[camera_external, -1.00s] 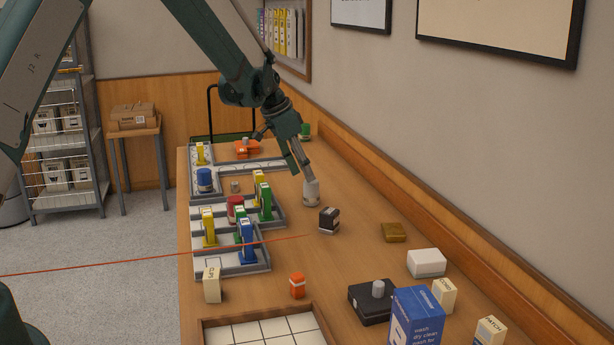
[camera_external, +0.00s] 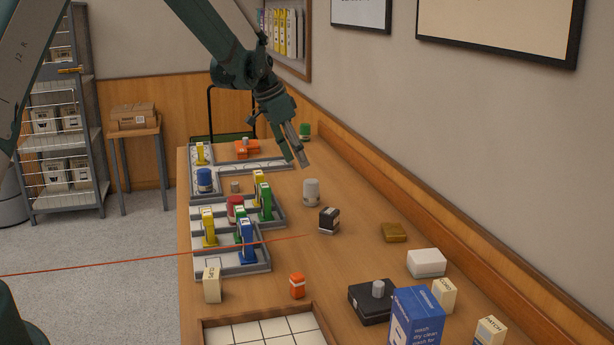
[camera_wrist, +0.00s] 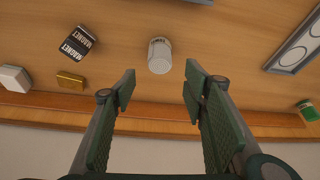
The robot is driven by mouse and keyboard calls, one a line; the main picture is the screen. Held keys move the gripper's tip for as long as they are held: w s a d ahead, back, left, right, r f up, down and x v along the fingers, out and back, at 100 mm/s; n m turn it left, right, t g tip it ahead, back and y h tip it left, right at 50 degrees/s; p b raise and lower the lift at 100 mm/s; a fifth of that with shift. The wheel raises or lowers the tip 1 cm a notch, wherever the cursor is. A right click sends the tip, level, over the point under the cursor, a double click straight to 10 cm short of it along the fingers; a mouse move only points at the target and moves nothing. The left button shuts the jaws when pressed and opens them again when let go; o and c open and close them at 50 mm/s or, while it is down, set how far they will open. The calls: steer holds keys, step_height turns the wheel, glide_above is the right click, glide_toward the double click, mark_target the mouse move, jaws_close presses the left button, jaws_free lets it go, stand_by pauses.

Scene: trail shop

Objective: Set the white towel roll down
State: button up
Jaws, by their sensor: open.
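The white towel roll (camera_external: 311,192) stands upright on the wooden table, right of the grey trays and just behind the dark magnet box. It also shows in the wrist view (camera_wrist: 160,56), beyond my fingertips with bare table around it. My gripper (camera_external: 297,160) is open and empty, above and behind the roll and apart from it. In the wrist view my two fingers (camera_wrist: 158,85) are spread wide with nothing between them.
The dark magnet box (camera_external: 329,220) stands close in front of the roll. Grey trays (camera_external: 262,266) with yellow, green, blue and red items lie to the left. A gold box (camera_external: 394,232) and a white box (camera_external: 426,263) are at right, near the wall. Table behind the roll is clear.

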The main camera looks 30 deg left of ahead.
steer(key=s+d+r+n+t+y, duration=0.15)
steer(key=s+r+n, duration=0.25)
steer(key=s+r, duration=1.9)
steer(key=s+f+n+t+y, duration=0.1)
steer(key=s+f+n+t, duration=0.1)
steer(key=s, duration=3)
steer(key=shift+a+f+n, duration=0.4)
steer(key=shift+n, duration=0.4)
